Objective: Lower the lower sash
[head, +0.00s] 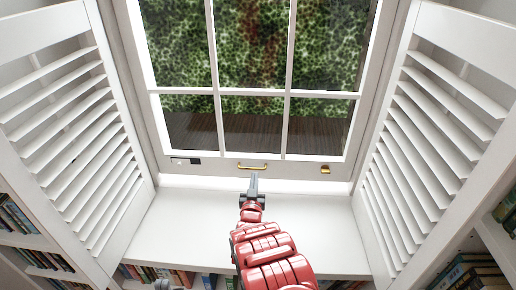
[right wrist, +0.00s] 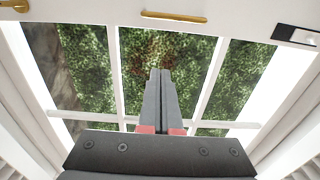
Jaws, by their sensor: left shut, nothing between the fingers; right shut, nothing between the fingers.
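The lower sash (head: 315,168) is a white frame with glass panes and a brass handle (head: 252,167) on its bottom rail. A bright strip shows between this rail and the white sill (head: 190,215). My right gripper (head: 254,178) is shut and empty, its tips just below the handle in the head view. In the right wrist view the shut fingers (right wrist: 160,72) point at the panes, and the handle (right wrist: 175,17) is apart from them near the top edge. A small grey part at the bottom edge of the head view appears to be my left gripper (head: 162,285).
Louvred white shutters stand open at left (head: 75,140) and right (head: 430,140). A black and white latch (head: 186,161) and a brass fitting (head: 325,169) sit on the rail. Books (head: 20,215) fill shelves below and beside. The sill is clear.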

